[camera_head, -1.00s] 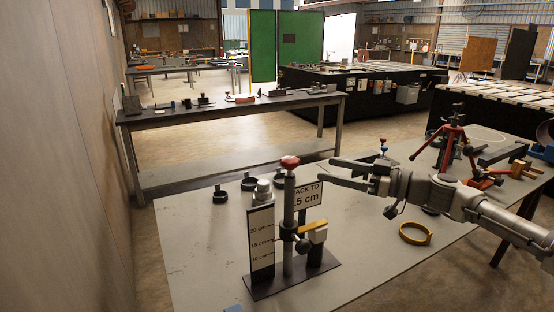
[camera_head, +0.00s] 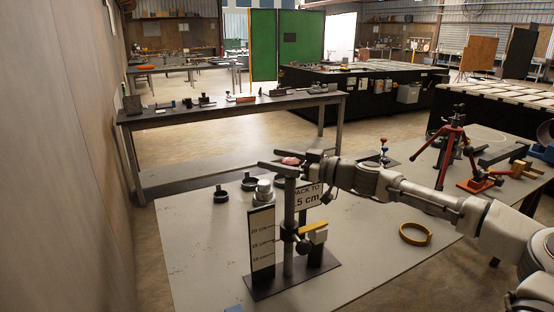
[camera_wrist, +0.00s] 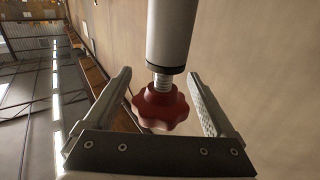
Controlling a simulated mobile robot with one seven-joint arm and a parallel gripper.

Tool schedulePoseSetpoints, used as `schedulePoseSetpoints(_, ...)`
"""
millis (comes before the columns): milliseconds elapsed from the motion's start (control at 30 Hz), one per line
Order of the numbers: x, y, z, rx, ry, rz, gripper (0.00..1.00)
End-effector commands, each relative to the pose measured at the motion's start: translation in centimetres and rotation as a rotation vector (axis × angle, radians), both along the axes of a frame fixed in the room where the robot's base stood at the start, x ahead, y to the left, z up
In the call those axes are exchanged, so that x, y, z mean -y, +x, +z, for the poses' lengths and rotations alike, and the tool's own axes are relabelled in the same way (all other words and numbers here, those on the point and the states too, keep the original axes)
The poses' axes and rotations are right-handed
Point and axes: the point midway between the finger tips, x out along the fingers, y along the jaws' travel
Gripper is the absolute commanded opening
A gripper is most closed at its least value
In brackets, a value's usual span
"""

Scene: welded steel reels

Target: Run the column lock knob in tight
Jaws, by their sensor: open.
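The red lobed knob (camera_head: 291,161) sits on top of the grey upright column (camera_head: 289,215). The wrist view shows the knob (camera_wrist: 163,107) on a threaded stem (camera_wrist: 163,82), with bare thread between it and the column's end (camera_wrist: 171,40). My gripper (camera_head: 270,158) is at the knob's height, reaching in from the right. In the wrist view my gripper (camera_wrist: 160,74) is open, with one finger on each side of the knob and a visible gap on both sides.
A scale board (camera_head: 262,243) and a "PACK TO" sign (camera_head: 308,196) stand beside the column. A yellow arm (camera_head: 313,227) with a white block juts from the column. A yellow ring (camera_head: 415,233) and a red tripod (camera_head: 452,140) are to the right.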

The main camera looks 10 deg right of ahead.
Motion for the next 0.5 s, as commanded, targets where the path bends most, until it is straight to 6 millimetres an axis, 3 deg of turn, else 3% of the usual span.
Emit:
schedulePoseSetpoints(167,0.01,0.01,0.0,0.0,0.0,0.0,0.9)
schedulePoseSetpoints(200,0.0,0.0,0.0,0.0,0.0,0.0,0.86)
schedulePoseSetpoints(500,0.01,-0.02,0.01,0.0,0.0,0.0,0.32)
